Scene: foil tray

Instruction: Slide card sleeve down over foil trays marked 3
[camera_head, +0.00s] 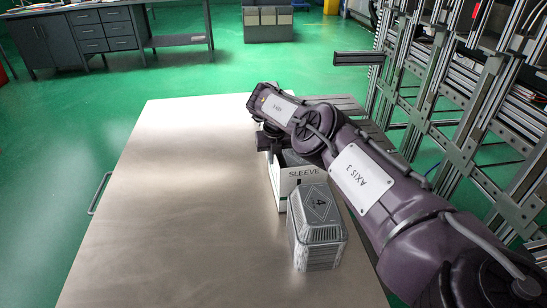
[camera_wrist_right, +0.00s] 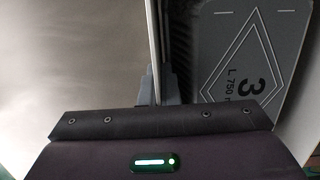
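The white card sleeve (camera_head: 297,178), printed SLEEVE, stands upright on the right part of the table, partly hidden by my right arm. My right gripper (camera_head: 268,142) is at its far left edge. In the right wrist view the grey fingertips (camera_wrist_right: 159,88) sit on both sides of the thin sleeve wall (camera_wrist_right: 155,45), shut on it. The grey lid of the foil trays marked 3 (camera_wrist_right: 255,60) shows just right of that wall, with a dark strip between. The head view hides these trays, and how far down the sleeve sits I cannot tell. My left gripper is out of view.
A stack of foil trays marked 4 (camera_head: 318,228) stands close in front of the sleeve. The left part of the steel table (camera_head: 170,210) is clear. A metal frame rack (camera_head: 450,120) stands beyond the table's right edge.

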